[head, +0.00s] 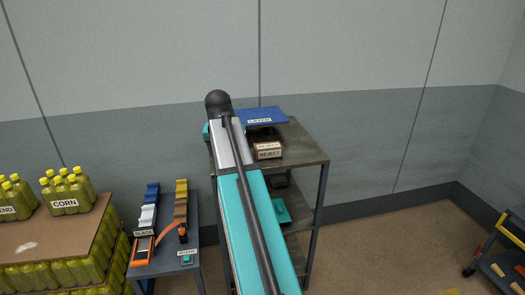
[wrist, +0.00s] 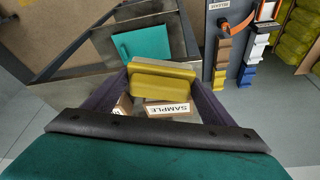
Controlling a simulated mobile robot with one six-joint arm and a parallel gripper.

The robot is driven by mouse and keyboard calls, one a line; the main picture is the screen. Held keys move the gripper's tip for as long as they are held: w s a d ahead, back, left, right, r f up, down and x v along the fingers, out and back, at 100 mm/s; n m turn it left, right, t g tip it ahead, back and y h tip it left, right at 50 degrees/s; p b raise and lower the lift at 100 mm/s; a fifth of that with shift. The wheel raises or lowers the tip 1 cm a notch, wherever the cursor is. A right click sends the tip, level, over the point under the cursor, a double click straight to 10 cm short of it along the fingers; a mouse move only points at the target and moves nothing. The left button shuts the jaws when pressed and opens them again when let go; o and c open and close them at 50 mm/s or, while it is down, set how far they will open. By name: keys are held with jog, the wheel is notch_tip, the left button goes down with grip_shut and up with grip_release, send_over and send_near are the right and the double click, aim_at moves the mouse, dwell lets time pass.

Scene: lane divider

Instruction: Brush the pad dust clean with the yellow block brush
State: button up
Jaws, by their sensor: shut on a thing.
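My gripper (wrist: 164,78) is shut on the yellow block brush (wrist: 163,86) in the wrist view, one dark finger at each end of it. The brush is above a shelf unit, with a box labelled SAMPLE (wrist: 168,108) below it. A pale dust patch (head: 26,246) lies on the brown pad (head: 75,236) at the left of the head view. The pad tops a stack of yellow-green bottles. The gripper and brush do not show in the head view, where my arm covers part of the shelf unit.
The metal shelf unit (head: 305,150) carries a blue LAYER item (head: 262,115) and a REJECT box (head: 269,152). A teal item (head: 281,211) is on a lower shelf. Bottle groups, one labelled CORN (head: 66,192), stand behind the dust. A small grey table (head: 188,275) holds colored stepped racks.

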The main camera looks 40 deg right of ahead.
jog(key=w+a+f+n+y+b, duration=0.1)
jog(key=w+a+f+n, duration=0.1)
jog(key=a, duration=1)
jog(key=w+a+f+n+t+y+b, duration=0.1)
jog(key=a+n, duration=0.4)
jog(key=a, duration=0.7)
jog(key=w+a+f+n+t+y+b, duration=0.1)
jog(key=w+a+f+n+b, duration=0.1)
jog(key=a, duration=1.1)
notch_tip(320, 180, down, 3)
jog(key=shift+w+r+n, duration=0.15)
jog(key=shift+w+n, duration=0.45)
jog(key=shift+n, duration=0.1)
jog(key=shift+a, duration=0.1)
